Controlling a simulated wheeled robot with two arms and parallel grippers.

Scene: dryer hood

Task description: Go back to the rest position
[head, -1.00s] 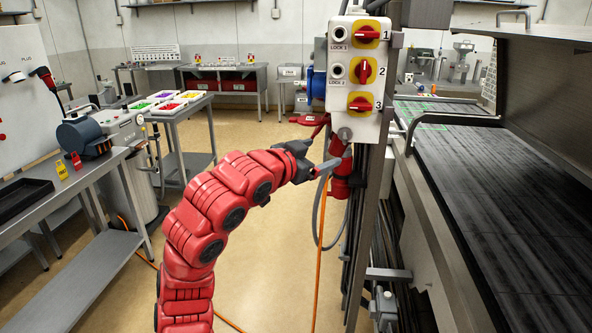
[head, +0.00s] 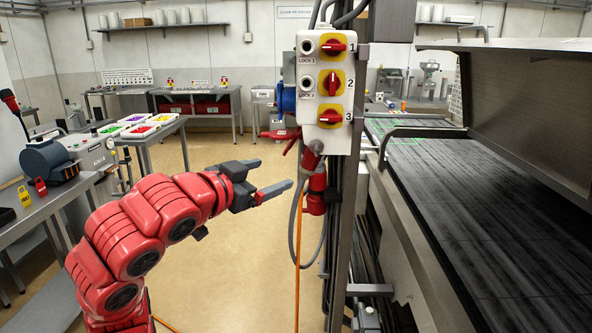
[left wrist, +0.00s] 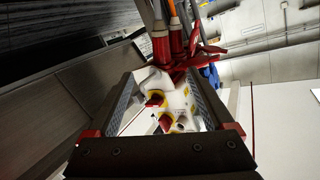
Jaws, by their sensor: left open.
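My left gripper (head: 272,175) is open and empty, in the air left of the control box and slightly below it. Its fingers point right, and a gap separates them from the red plug (head: 316,188) under the box. The white control box (head: 312,118) has three red rotary switches on yellow plates. Switch 1 (head: 333,48) and switch 3 (head: 331,116) have level handles; switch 2 (head: 331,83) has an upright one. In the left wrist view the box (left wrist: 180,98) shows between the open fingers. My right gripper is not in view.
A conveyor (head: 440,180) under a metal hood (head: 530,110) runs along the right. A workbench (head: 45,207) with padlocks stands left. The floor (head: 225,265) between is clear.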

